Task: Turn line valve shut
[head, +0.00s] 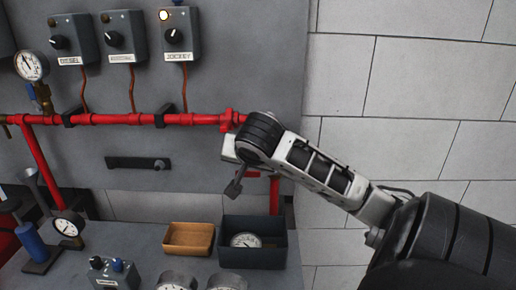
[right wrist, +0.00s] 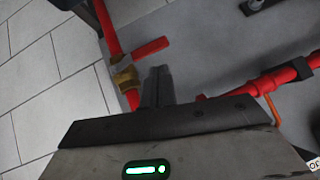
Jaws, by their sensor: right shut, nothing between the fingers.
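The line valve has a brass body (right wrist: 125,77) on a red pipe and a red lever (right wrist: 150,47), both in the right wrist view. The lever sticks out roughly crosswise to the pipe. In the head view my right arm hides most of the valve; a bit of red (head: 250,173) shows beside the gripper. My right gripper (right wrist: 158,72) is shut and empty, its fingertips close to the lever with a small visible gap; I cannot tell the depth between them. It also shows in the head view (head: 233,188), pointing down and left. My left gripper is not in view.
A red horizontal pipe (head: 200,119) runs along the grey panel below several switch boxes (head: 181,33). A dark bin (head: 270,256) holding a gauge and a tan tray (head: 188,238) stand on the bench below my gripper. Several gauges crowd the front. The block wall right is bare.

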